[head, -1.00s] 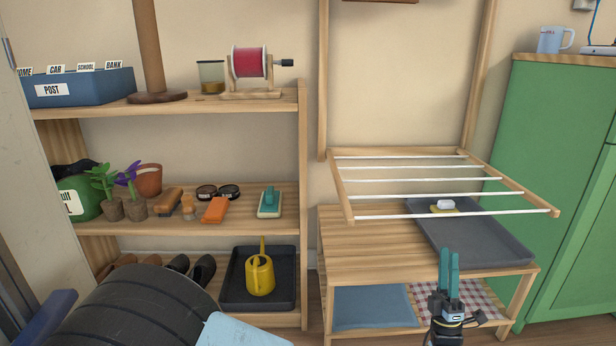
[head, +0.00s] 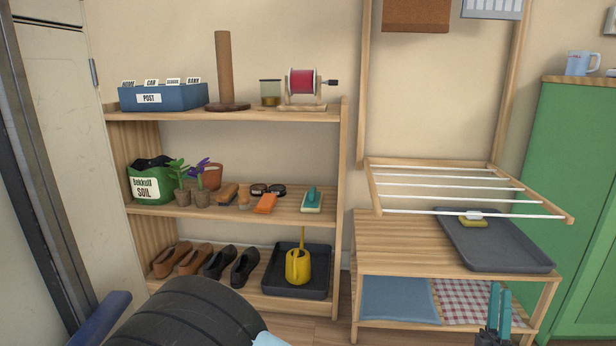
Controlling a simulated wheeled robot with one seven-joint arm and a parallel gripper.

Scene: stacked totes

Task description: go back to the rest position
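My gripper (head: 499,308) shows at the bottom right of the head view, in front of the low wooden bench (head: 400,236). Its two teal fingers point up and stand close together. Nothing shows between them, and I cannot tell whether they touch. The lower part of the gripper is cut off by the picture's edge.
A wooden shelf (head: 240,219) stands left, with a blue post box (head: 165,98), shoes and a yellow watering can (head: 298,267). A drying rack (head: 455,187) juts over the bench and its grey tray (head: 510,252). A green cabinet (head: 575,170) stands right. A black tire (head: 195,315) is front left.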

